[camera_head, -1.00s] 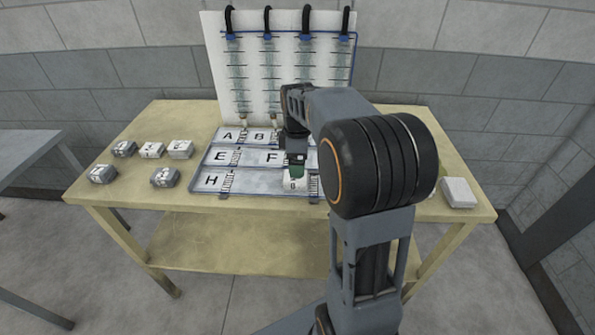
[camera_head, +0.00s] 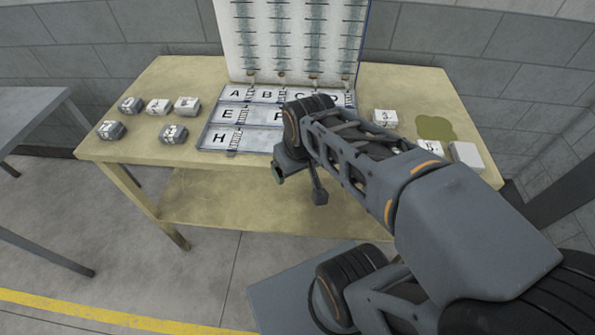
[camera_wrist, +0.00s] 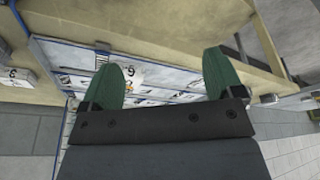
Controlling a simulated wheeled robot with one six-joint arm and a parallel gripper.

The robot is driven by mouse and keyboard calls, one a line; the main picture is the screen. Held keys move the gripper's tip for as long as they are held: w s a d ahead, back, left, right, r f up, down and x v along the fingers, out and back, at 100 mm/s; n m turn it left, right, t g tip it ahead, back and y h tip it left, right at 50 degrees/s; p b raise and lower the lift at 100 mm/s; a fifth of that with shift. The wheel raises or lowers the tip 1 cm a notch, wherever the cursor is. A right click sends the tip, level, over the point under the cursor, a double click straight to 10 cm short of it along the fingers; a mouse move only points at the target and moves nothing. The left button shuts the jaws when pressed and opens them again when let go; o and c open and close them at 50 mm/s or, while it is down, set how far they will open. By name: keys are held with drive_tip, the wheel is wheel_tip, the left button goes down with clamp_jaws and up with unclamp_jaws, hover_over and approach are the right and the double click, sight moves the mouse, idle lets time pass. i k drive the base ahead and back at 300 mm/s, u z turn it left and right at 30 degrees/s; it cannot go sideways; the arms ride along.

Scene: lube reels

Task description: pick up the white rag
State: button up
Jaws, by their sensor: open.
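A folded white pad that looks like the white rag (camera_head: 466,154) lies at the right end of the table, beside a greenish stain. It does not show in the wrist view. My gripper (camera_wrist: 163,72) is open, with its two green fingers spread apart and nothing held between them. In the head view my wrist is in front of the table's front edge, well to the left of the rag. My arm hides part of the tray and table there.
The wooden table (camera_head: 200,82) carries a lettered tray (camera_head: 215,140) in the middle. Several small grey-white blocks (camera_head: 173,133) lie left of it. Another block (camera_head: 384,118) and the stain (camera_head: 436,128) are on the right. A white board (camera_head: 240,40) stands behind.

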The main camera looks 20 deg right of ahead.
sight(467, 152)
drive_tip(key=z, duration=2.25)
